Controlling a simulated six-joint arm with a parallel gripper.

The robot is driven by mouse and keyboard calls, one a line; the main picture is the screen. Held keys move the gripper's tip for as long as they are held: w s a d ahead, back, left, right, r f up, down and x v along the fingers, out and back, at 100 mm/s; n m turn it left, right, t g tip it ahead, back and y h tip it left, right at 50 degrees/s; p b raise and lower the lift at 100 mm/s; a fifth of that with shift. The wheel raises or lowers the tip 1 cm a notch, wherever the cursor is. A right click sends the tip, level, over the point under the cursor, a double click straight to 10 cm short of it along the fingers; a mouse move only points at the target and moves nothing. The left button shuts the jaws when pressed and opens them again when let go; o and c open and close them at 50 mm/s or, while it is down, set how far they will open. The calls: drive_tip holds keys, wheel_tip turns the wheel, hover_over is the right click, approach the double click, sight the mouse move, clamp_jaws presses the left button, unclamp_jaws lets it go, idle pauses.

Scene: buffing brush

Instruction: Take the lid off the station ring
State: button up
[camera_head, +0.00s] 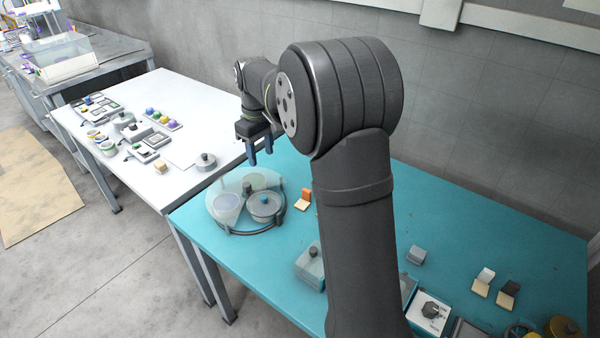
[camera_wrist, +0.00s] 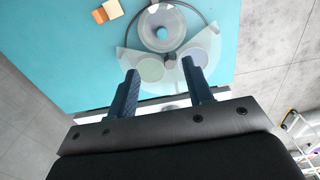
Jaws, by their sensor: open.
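The station ring (camera_head: 237,232) is a dark round frame on the teal table, near its left end. Translucent panels (camera_head: 222,208) cover part of it, with pale discs beneath. My gripper (camera_head: 261,158) is open and empty, pointing down above and behind the ring. In the wrist view its fingers (camera_wrist: 160,68) appear either side of a pale green disc, apart from the lid.
Orange and tan blocks (camera_head: 304,198) stand right of the ring. A grey box with a knob (camera_head: 310,266) stands nearer the front. The white table (camera_head: 185,95) at left holds small trays, coloured balls and a grey knobbed pot (camera_head: 205,161). My arm hides the teal table's middle.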

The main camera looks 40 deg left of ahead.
sight(264, 196)
drive_tip(key=shift+d, duration=0.1)
drive_tip(key=f, duration=0.5)
drive_tip(key=f+m+y, duration=0.1)
drive_tip(key=f, duration=0.4)
drive_tip(key=f+m, duration=0.1)
drive_tip(key=f, duration=0.4)
drive_tip(key=shift+s+a+f, duration=0.15)
drive_tip(key=shift+a+f, duration=0.1)
drive_tip(key=shift+f, duration=0.05)
clamp_jaws()
drive_tip(key=shift+r, duration=0.1)
